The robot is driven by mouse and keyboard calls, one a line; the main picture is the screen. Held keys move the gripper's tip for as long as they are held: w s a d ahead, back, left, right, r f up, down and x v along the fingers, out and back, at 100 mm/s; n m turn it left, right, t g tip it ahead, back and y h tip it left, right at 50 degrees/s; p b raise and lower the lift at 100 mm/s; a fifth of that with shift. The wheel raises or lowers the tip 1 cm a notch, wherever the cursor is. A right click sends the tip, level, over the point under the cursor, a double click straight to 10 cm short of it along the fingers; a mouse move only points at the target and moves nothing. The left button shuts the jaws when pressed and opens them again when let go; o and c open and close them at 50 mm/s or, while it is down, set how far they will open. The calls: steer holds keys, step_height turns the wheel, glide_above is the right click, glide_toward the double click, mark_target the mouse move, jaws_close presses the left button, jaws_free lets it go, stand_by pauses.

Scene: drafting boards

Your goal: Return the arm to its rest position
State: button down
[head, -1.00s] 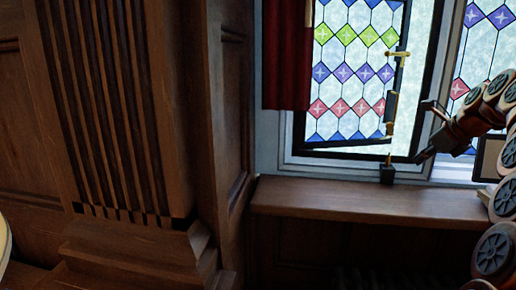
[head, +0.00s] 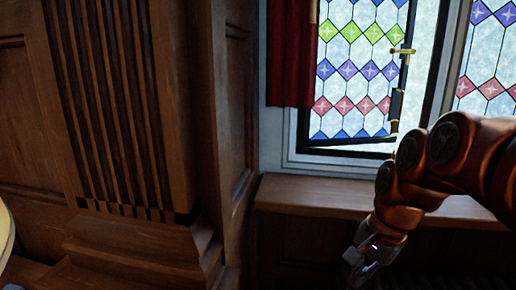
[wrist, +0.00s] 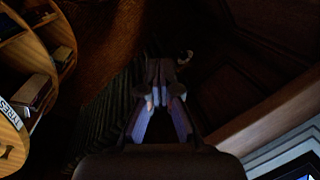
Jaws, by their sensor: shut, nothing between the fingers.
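My arm (head: 470,155) is folded in from the right of the head view, with my gripper (head: 357,272) hanging low in front of the window sill. In the wrist view my gripper (wrist: 162,68) is shut, its fingertips together with nothing between them. The scene behind the fingers is dark.
The stained-glass window (head: 355,70) stands ajar above the wooden sill (head: 310,194). A red curtain (head: 290,55) hangs at its left. A carved wooden pillar (head: 120,110) fills the left. A curved shelf with books (wrist: 35,88) shows at left in the wrist view.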

steer(key=s+f+n+g, duration=0.1)
steer(key=s+f+n, duration=0.2)
steer(key=s, duration=0.3)
steer(key=s+f+n+g+h, duration=0.1)
steer(key=s+f+n, duration=0.2)
steer(key=s, duration=0.4)
steer(key=s+a+f+n+g+h, duration=0.1)
steer(key=s+f+n, duration=0.3)
steer(key=s, duration=0.3)
steer(key=shift+s+f, duration=0.15)
steer(key=shift+f, duration=0.4)
stand_by(0.4)
